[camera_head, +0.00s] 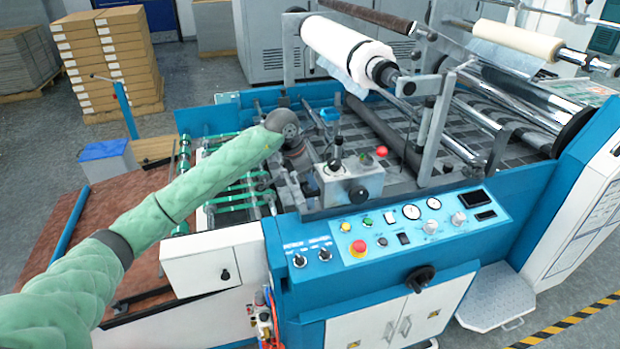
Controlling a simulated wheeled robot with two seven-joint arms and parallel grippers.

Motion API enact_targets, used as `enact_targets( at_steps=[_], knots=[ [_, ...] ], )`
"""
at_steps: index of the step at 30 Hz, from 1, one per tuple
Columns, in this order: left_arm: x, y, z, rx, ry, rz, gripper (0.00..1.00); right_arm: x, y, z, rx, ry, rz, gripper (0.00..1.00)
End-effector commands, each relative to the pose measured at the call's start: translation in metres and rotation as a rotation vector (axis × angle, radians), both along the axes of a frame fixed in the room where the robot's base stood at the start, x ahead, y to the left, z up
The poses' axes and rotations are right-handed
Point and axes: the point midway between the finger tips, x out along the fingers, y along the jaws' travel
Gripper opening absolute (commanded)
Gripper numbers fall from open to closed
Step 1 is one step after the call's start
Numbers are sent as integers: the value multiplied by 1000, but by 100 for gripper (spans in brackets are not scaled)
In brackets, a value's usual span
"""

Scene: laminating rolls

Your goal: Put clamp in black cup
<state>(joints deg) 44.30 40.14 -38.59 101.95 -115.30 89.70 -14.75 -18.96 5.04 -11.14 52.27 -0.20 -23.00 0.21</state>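My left arm, in a green padded sleeve, reaches in from the lower left over the machine. Its dark wrist bends down to my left gripper (303,190), beside the left side of a grey metal control box (350,183). The fingers are small and blend into the machine parts, so I cannot tell whether they are open or hold anything. A small black round piece (336,165) stands on top of the box; I cannot tell whether it is the black cup. I cannot make out a clamp. My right gripper is not in view.
The blue laminating machine has a front panel (420,226) with buttons and gauges. A white film roll (345,48) and metal rollers hang above its bed. Stacked cartons (105,60) stand at the back left.

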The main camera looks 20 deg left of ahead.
Motion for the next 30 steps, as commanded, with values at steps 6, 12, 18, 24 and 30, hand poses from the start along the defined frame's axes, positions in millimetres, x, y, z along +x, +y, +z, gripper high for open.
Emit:
enact_targets(
  at_steps=[6, 12, 18, 24, 30],
  knots=[
    [0, 0, 0, 0, 0, 0, 45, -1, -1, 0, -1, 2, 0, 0],
    [0, 0, 1, 0, 0, 0, 45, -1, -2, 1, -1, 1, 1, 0],
    [-1, 3, 8, 0, -2, 1, 45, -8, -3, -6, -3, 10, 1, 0],
    [-7, 12, 32, 1, -3, 0, 45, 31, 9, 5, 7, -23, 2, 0],
    [-15, 23, 65, 1, -3, 1, 45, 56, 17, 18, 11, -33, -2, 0]
  ],
)
